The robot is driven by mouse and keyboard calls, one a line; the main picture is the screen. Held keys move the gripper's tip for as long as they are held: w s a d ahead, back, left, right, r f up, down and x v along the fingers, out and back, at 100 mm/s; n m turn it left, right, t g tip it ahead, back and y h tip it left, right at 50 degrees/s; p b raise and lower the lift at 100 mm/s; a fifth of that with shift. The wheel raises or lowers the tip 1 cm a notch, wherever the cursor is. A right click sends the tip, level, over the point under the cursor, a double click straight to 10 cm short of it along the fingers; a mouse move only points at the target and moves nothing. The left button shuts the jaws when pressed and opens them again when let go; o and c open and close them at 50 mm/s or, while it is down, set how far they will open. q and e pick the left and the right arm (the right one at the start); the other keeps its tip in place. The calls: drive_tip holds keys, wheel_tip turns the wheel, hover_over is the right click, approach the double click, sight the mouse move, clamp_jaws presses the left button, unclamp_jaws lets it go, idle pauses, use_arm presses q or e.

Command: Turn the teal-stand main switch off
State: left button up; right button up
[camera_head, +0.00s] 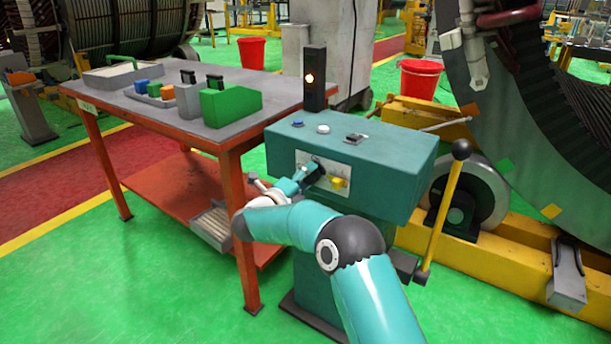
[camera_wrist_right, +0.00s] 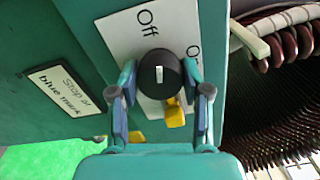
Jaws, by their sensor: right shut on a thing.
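The teal stand (camera_head: 395,185) carries a white label plate (camera_head: 340,171) on its front; the plate also shows in the wrist view (camera_wrist_right: 118,35) with "Off" at top and "On" partly hidden at right. On the plate sits the main switch, a round black knob (camera_wrist_right: 160,82) with a short white mark, upright in the wrist picture. My right gripper (camera_wrist_right: 160,88) is shut on the knob, one finger on each side. In the head view my right gripper (camera_head: 306,177) covers much of the switch. A yellow tab (camera_wrist_right: 175,113) sits just below the knob. My left gripper is out of view.
A yellow lever (camera_head: 440,215) stands at right. A red-framed table (camera_head: 160,125) with green and grey items is at left. A large ring stands at right.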

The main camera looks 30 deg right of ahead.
drive_tip(key=shift+d+n+p, duration=0.2)
drive_tip(key=shift+n+p, duration=0.25)
drive_tip(key=shift+n, duration=0.65)
drive_tip(key=o, duration=1.2)
drive_tip(key=shift+f, duration=0.15)
drive_tip(key=shift+c, duration=0.2)
drive_tip(key=shift+a, duration=0.1)
drive_tip(key=shift+n, duration=0.3)
drive_tip(key=v, duration=1.2)
drive_tip(key=shift+w, duration=0.1)
